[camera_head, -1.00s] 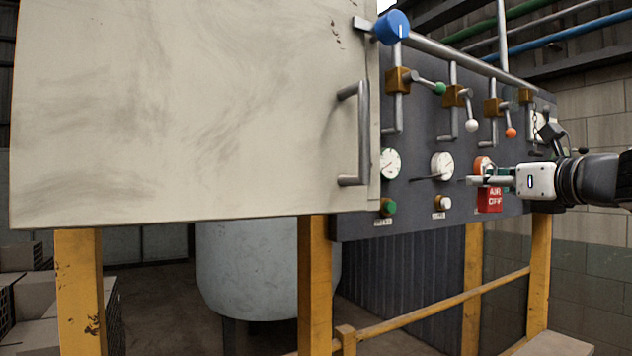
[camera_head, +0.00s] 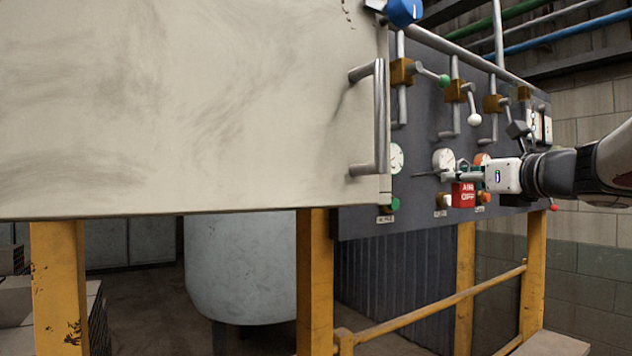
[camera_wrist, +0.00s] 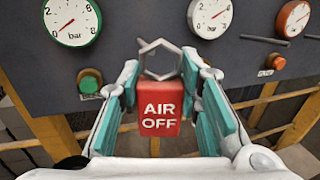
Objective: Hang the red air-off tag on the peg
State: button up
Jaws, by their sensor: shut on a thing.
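The red tag (camera_head: 463,195) with white "AIR OFF" lettering hangs upright from my gripper (camera_head: 452,176), in front of the panel's lower gauges. In the wrist view the tag (camera_wrist: 160,113) sits between the two teal-padded fingers of my gripper (camera_wrist: 160,68), which is shut on it. A grey angular metal loop (camera_wrist: 160,57) stands above the tag, with the panel visible through it. A thin dark peg (camera_head: 425,174) sticks out of the panel left of my gripper. In the wrist view a peg (camera_wrist: 267,40) shows to the right of the loop, apart from it.
The grey panel (camera_wrist: 120,40) carries a green-rimmed gauge (camera_wrist: 72,20), a white gauge (camera_wrist: 210,14), a red-rimmed gauge (camera_wrist: 293,18), a green button (camera_wrist: 90,81) and an orange button (camera_wrist: 276,62). Valve levers (camera_head: 474,118) jut out above. A large pale cabinet door (camera_head: 200,110) with a handle (camera_head: 378,120) fills the left.

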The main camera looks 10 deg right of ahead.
jog(key=w+a+f+b, duration=0.1)
jog(key=w+a+b, duration=0.1)
jog(key=w, duration=0.3)
jog(key=shift+w+f, duration=0.15)
jog(key=shift+w, duration=0.25)
dwell(0.4)
jog(key=shift+a, duration=0.1)
dwell(0.5)
jog(key=o, duration=1.1)
